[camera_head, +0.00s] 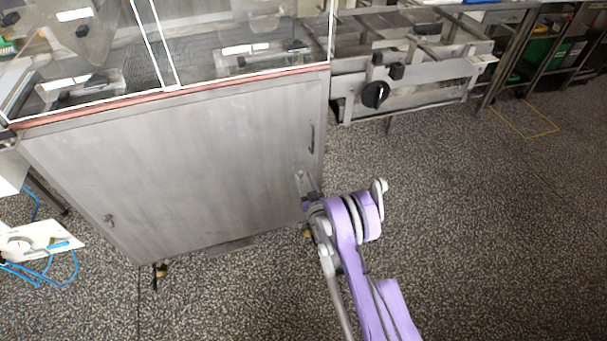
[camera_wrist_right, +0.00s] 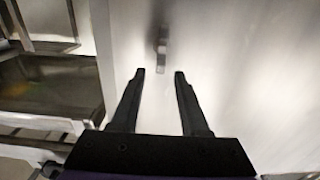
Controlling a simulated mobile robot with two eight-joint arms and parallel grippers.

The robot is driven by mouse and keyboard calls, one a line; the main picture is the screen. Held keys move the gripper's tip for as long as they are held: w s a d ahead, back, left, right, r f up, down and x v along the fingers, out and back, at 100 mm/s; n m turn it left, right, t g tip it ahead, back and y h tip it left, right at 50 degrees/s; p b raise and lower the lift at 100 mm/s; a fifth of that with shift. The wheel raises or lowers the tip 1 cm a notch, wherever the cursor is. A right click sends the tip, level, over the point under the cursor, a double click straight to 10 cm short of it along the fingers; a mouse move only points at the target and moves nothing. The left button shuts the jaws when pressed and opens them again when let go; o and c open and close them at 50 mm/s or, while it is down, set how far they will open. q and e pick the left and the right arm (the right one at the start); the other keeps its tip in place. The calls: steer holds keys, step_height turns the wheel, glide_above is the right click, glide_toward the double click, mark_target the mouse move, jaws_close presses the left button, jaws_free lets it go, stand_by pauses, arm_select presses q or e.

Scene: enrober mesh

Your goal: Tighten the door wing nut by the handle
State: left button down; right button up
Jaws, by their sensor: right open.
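The steel cabinet door (camera_head: 185,165) is shut in the head view, with its dark upright handle (camera_head: 311,136) near the right edge. My right gripper (camera_head: 306,183) is in front of the door's lower right part, below the handle. In the right wrist view my right gripper (camera_wrist_right: 160,76) is open, with nothing between its fingers. A small grey metal fitting (camera_wrist_right: 162,46) on the pale door shows just beyond and between the fingertips, apart from them. I cannot tell for sure whether it is the wing nut. Another small fitting (camera_head: 109,220) sits at the door's lower left. My left gripper is not in view.
A glass-sided housing (camera_head: 240,48) tops the cabinet. A steel conveyor frame with a black knob (camera_head: 375,94) stands to the right. A white device with blue cables (camera_head: 40,238) lies at the left. The speckled floor (camera_head: 470,230) at right is clear.

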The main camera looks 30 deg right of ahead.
steer(key=shift+x, duration=1.05)
jaws_close()
